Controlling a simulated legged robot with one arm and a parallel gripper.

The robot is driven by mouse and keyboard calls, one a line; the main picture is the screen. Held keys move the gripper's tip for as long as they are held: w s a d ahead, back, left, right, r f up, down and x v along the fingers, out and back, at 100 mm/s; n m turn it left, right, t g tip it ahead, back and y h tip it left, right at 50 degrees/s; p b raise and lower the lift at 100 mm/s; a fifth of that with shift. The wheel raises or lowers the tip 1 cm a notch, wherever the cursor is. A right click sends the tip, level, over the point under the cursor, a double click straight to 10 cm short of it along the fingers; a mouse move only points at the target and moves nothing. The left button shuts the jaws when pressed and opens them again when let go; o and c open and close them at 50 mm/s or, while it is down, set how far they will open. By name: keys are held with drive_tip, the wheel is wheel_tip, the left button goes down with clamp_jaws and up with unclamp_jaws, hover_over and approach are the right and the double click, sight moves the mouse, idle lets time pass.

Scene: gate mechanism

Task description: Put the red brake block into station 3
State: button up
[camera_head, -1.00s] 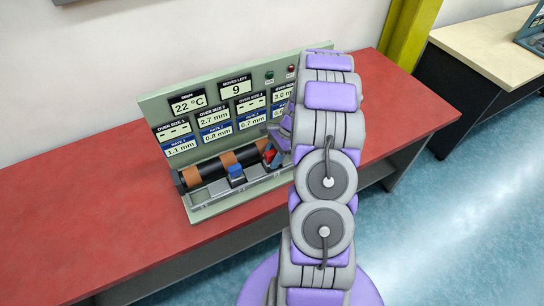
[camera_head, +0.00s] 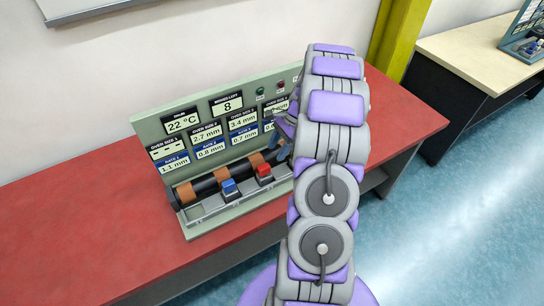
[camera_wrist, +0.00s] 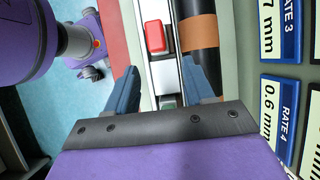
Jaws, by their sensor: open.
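The red brake block (camera_head: 264,172) sits on the grey rail in front of the drum, to the right of the blue block (camera_head: 230,187), beside an orange drum band. The station 3 display (camera_head: 242,122) reads 3.4 mm. In the wrist view the red block (camera_wrist: 156,37) rests on the rail just beyond my fingertips, apart from them. My gripper (camera_wrist: 160,88) is open and empty, its blue fingers on either side of the rail. In the head view my arm hides most of the gripper. The station 4 part of the rail is also mostly hidden there.
The black drum (camera_head: 205,185) with orange bands runs behind the rail. The display panel (camera_head: 160,125) stands upright behind it; moves left reads 8. The red bench (camera_head: 80,215) is clear to the left. A yellow post (camera_head: 402,35) stands behind right.

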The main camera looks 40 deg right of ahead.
drive_tip(key=s+a+r+n+g+h, duration=0.1)
drive_tip(key=s+a+r+n, duration=0.2)
drive_tip(key=a+r+n, duration=0.5)
drive_tip(key=s+a+r+n+g+h, duration=0.1)
drive_tip(key=s+a+r+n, duration=0.15)
drive_tip(key=a+r, duration=0.7)
drive_tip(key=s+a+n+h, duration=0.1)
drive_tip(key=s+a+n, duration=0.4)
drive_tip(key=s, duration=0.5)
drive_tip(key=s+a+n+g+h, duration=0.1)
drive_tip(key=s+a+n+h, duration=0.1)
drive_tip(key=s+a+n, duration=0.3)
drive_tip(key=s+a, duration=0.4)
drive_tip(key=s, duration=0.1)
drive_tip(key=shift+f, duration=0.3)
drive_tip(key=shift+a, duration=0.1)
drive_tip(key=shift+c, duration=0.2)
drive_tip(key=shift+c, duration=0.8)
